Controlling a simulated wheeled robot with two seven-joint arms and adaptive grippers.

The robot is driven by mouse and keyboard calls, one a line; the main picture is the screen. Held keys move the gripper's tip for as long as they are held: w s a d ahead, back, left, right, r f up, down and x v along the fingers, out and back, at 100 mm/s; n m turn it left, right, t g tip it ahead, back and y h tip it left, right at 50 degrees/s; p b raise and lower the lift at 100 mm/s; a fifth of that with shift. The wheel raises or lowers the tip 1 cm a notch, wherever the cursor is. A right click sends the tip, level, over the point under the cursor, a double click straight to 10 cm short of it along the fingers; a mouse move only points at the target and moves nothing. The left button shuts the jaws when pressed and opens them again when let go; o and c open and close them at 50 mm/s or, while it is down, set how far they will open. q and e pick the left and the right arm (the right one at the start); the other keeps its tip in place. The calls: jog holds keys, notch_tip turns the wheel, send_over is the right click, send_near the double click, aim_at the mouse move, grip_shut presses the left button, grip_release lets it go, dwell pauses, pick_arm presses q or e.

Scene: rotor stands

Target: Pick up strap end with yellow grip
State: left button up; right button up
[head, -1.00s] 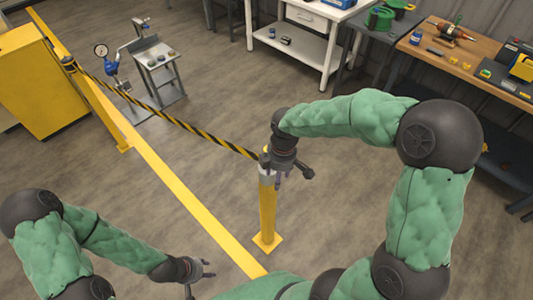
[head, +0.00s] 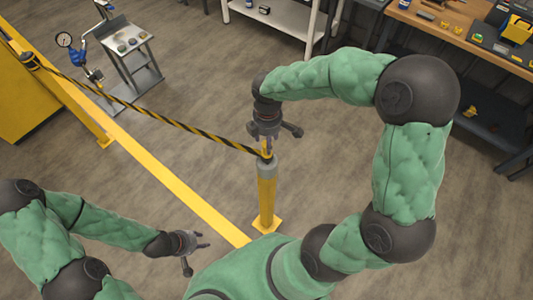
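A black-and-yellow striped strap (head: 165,115) runs from a post at the left to the top of a yellow post (head: 266,190) in the middle. Its end with a small yellow grip (head: 267,151) is at the post's top, partly hidden by my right gripper. My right gripper (head: 272,141) points down just above this end, with one finger spread out to the right. It looks open; contact with the grip cannot be told. My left gripper (head: 194,254) is open and empty, low at the left of the post.
A yellow floor line (head: 170,175) runs along the strap. A small cart (head: 130,55) with a gauge stands at the upper left, beside a yellow cabinet (head: 25,100). A white shelf (head: 285,25) and a wooden workbench (head: 455,45) are at the back. The floor between is clear.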

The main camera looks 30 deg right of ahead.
jog(key=shift+w+f, duration=0.15)
jog(key=shift+f, duration=0.35)
notch_tip(320, 180, down, 5)
jog(key=shift+r+b, duration=0.1)
jog(key=shift+b, duration=0.65)
grip_shut()
